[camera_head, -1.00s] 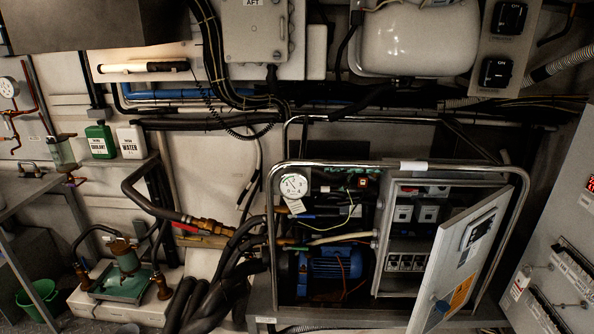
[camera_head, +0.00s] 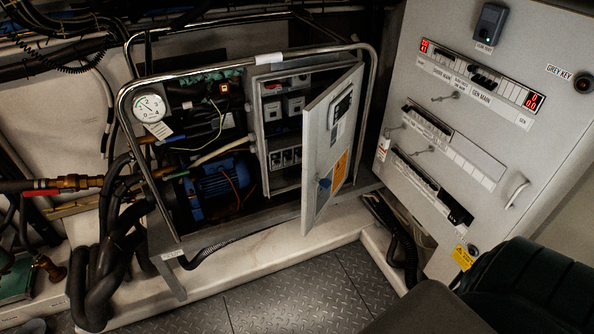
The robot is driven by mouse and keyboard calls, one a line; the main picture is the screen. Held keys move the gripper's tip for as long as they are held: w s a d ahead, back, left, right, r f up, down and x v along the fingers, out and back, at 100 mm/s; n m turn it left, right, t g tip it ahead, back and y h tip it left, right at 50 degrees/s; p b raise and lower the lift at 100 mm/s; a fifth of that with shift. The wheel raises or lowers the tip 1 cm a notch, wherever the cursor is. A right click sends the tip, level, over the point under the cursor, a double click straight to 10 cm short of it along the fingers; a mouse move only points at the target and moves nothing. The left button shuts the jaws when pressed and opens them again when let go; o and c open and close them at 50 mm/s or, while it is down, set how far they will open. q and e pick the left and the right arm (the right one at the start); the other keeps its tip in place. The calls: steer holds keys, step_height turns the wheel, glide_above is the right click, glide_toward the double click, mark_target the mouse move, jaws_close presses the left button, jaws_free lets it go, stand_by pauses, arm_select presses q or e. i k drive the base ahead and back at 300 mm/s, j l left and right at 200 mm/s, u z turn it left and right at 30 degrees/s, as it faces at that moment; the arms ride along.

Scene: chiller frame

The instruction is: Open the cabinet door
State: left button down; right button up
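A grey electrical cabinet (camera_head: 254,130) sits inside a chrome tube frame, left of the middle. Its grey door (camera_head: 325,165) stands partly open, swung out toward me. Switches and sockets show inside through the gap. The door carries a dark display, an orange label and a blue spot, perhaps a latch. To the right is a large grey panel cabinet (camera_head: 440,75) with red displays, rows of switches and a pale handle (camera_head: 516,194); its front looks shut. Neither of my grippers is in view.
The chrome tube frame (camera_head: 368,85) surrounds the cabinet, a blue motor (camera_head: 222,186) and a gauge (camera_head: 149,107). Black hoses (camera_head: 105,225) lie at left. Tread-plate floor (camera_head: 290,295) is clear in front. A dark rounded object (camera_head: 535,285) fills the lower right.

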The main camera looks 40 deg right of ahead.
mark_target(328, 146)
steer(key=i+l+z, duration=0.1)
steer(key=z, duration=0.4)
steer(key=i+l+z, duration=0.1)
steer(key=z, duration=0.4)
steer(key=i+l+z, duration=0.15)
steer(key=z, duration=0.3)
steer(key=i, duration=0.1)
steer(key=z, duration=0.05)
